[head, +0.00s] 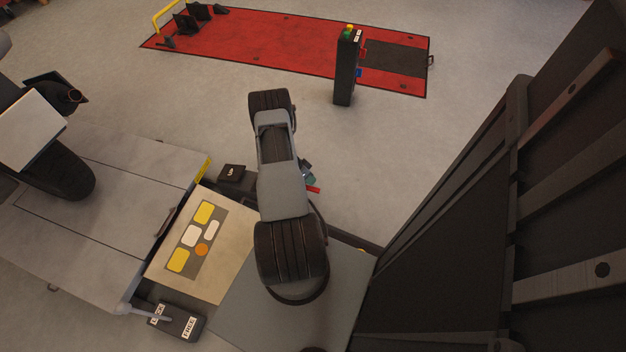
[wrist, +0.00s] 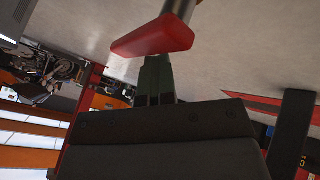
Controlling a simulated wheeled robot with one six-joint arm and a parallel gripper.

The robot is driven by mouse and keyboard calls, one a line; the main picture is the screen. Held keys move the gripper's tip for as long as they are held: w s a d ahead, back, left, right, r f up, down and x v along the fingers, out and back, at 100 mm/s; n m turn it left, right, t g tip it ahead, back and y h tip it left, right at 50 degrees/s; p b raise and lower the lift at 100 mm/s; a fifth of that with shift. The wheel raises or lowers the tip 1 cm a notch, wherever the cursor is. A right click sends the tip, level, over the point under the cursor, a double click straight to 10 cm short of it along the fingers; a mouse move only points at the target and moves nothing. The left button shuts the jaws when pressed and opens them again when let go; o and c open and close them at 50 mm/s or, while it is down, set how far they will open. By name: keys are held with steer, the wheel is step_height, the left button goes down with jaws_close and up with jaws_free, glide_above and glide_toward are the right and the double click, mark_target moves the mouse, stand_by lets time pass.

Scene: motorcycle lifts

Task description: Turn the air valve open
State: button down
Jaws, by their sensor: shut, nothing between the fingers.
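The air valve's red handle (wrist: 152,37) shows large at the top of the wrist view, on a metal pipe (wrist: 180,8). In the head view a small red piece of it (head: 314,189) shows just right of my arm. My gripper (wrist: 157,70) is shut and empty, its narrow fingers pointing at the handle's underside. The fingertips are at or very near the red handle; I cannot tell whether they touch. The valve body is mostly hidden. In the head view my arm covers most of the gripper.
A panel with yellow, white and orange patches (head: 222,226) lies left of my arm, beside a grey lift platform (head: 100,215). A pedal marked FREE (head: 184,321) is below. A black control post (head: 347,68) stands by a red lift (head: 250,36). Dark shelving is at right.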

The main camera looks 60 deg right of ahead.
steer(key=p+v, duration=0.4)
steer(key=v, duration=0.9)
steer(key=shift+r, duration=0.25)
